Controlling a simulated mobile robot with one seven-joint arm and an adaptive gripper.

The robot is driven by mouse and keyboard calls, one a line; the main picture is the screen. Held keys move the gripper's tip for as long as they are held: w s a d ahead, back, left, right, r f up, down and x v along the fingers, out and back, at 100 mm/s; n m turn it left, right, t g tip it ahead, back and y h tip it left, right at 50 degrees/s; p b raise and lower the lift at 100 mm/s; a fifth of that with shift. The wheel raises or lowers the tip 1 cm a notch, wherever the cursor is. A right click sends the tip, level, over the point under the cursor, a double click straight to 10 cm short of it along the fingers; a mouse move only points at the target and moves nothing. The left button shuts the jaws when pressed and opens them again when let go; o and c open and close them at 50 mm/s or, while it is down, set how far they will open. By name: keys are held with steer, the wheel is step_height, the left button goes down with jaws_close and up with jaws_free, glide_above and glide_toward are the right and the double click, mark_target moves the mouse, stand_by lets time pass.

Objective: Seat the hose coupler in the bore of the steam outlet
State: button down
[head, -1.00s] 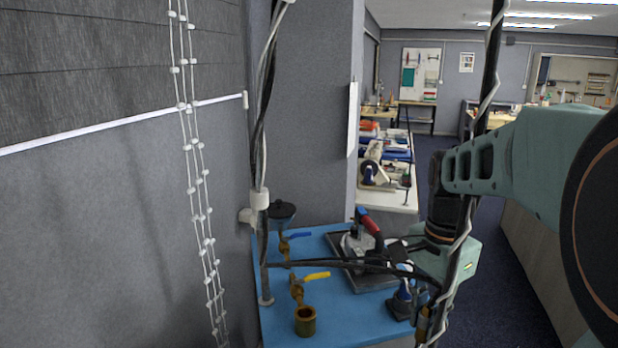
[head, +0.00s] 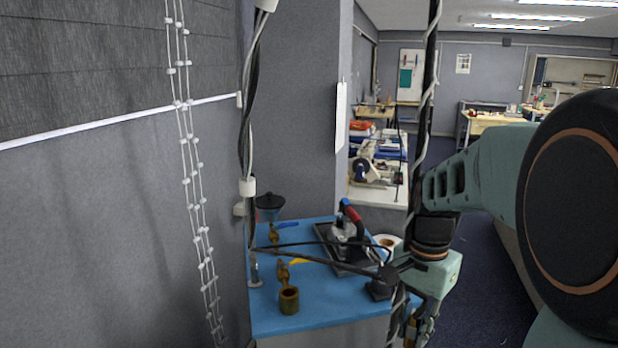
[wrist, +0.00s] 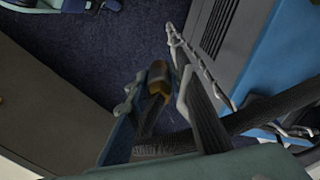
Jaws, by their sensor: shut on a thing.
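My gripper (wrist: 160,110) is shut on a small orange-brown and dark piece, which I take to be the hose coupler (wrist: 158,84), in the wrist view. Blue carpet lies behind it there. In the head view my gripper (head: 418,328) hangs low at the right, off the right edge of the blue bench, and the coupler is hard to make out. A brass, cup-like fitting with an open top, seemingly the steam outlet (head: 289,301), stands near the bench's front left, below a yellow-handled valve (head: 284,272). It is well left of my gripper; the inside of its bore is not clear.
A dark funnel (head: 270,203) stands at the back left. Dark hoses cross above the bench. Carpeted floor is open at right.

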steer(key=w+a+f+n, duration=0.1)
steer(key=a+f+n, duration=0.2)
steer(key=f, duration=0.4)
steer(key=w+a+f+n, duration=0.2)
steer(key=a+f+n, duration=0.1)
steer(key=f+n, duration=0.3)
steer(key=shift+f, duration=0.4)
